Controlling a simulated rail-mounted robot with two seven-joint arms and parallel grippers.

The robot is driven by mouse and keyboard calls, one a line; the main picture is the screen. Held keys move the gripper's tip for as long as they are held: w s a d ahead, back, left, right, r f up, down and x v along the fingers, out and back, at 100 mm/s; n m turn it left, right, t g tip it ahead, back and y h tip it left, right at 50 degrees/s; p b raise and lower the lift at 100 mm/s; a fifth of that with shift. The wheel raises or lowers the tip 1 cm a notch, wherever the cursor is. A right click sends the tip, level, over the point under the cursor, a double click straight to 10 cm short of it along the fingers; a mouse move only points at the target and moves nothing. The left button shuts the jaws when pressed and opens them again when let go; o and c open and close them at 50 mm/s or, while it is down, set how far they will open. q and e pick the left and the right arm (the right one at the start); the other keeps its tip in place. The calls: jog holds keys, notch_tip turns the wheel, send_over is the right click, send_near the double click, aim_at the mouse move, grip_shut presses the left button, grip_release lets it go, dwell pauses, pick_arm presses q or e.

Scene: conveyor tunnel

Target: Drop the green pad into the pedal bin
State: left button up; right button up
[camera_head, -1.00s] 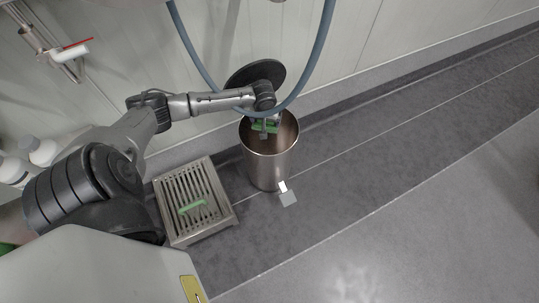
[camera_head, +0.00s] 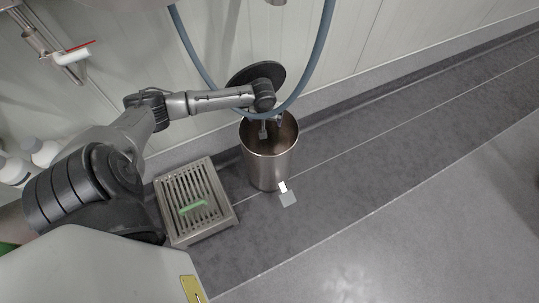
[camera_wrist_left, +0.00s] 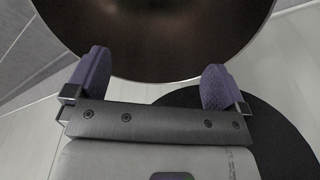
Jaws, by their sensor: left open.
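The pedal bin (camera_head: 270,168) is an open steel cylinder on the floor, with its round black lid (camera_head: 243,76) raised against the wall. My left gripper (camera_head: 271,129) is at the bin's mouth. In the left wrist view its two purple finger pads stand wide apart with nothing between them, and my left gripper (camera_wrist_left: 157,78) points into the bin's dark interior (camera_wrist_left: 160,30). The green pad is not visible in the gripper or in the part of the bin that shows; the bin's bottom is too dark to make out. My right gripper is not in view.
A blue-grey hose (camera_head: 322,45) hangs in a loop above the bin. White bottles (camera_head: 42,151) stand at far left. The floor to the right is clear.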

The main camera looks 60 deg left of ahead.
pick_arm(q)
notch_tip(320, 180, up, 11)
jog(key=s+d+p, duration=0.1)
jog(key=p, duration=0.5)
jog(key=shift+r, duration=0.15)
jog(key=shift+d, duration=0.1)
